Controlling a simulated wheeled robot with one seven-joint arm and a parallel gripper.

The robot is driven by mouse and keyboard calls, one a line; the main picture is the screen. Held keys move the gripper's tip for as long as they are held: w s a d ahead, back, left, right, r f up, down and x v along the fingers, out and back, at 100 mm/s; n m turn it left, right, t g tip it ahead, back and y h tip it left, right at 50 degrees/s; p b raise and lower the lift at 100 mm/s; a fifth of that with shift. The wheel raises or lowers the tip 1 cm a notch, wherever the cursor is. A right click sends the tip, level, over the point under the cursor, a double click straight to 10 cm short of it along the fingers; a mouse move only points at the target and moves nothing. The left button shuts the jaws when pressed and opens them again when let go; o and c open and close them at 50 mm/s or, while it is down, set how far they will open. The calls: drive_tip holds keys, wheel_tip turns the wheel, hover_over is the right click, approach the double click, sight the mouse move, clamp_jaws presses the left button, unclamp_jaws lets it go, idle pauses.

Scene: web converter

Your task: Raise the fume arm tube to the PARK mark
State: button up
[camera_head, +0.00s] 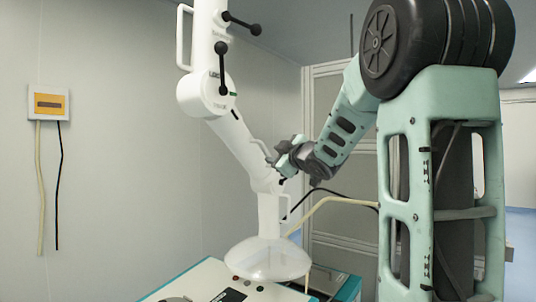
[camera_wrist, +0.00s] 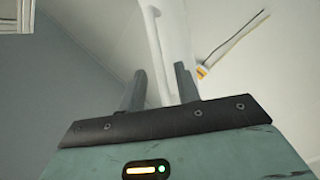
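The white fume arm tube (camera_head: 232,137) slopes down from a round joint (camera_head: 205,92) to a clear dome-shaped hood (camera_head: 267,259). A thin white handle (camera_head: 262,149) runs along its lower part. My gripper (camera_head: 279,165) is at this handle, right of the tube. In the wrist view the white handle (camera_wrist: 158,50) passes between the two grey fingers of my gripper (camera_wrist: 160,88). The fingers stand apart, with gaps showing beside the bar. Small labels near the joint are too small to read, and I cannot make out a PARK mark.
Black levers (camera_head: 222,68) stick out near the upper joint. A machine top (camera_head: 205,280) with teal edges lies below the hood. A yellow wall box (camera_head: 48,103) with hanging cables is at the left. A framed panel (camera_head: 340,220) stands behind my arm.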

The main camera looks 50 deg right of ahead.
sight(269, 154)
drive_tip(key=shift+x, duration=2.35)
clamp_jaws()
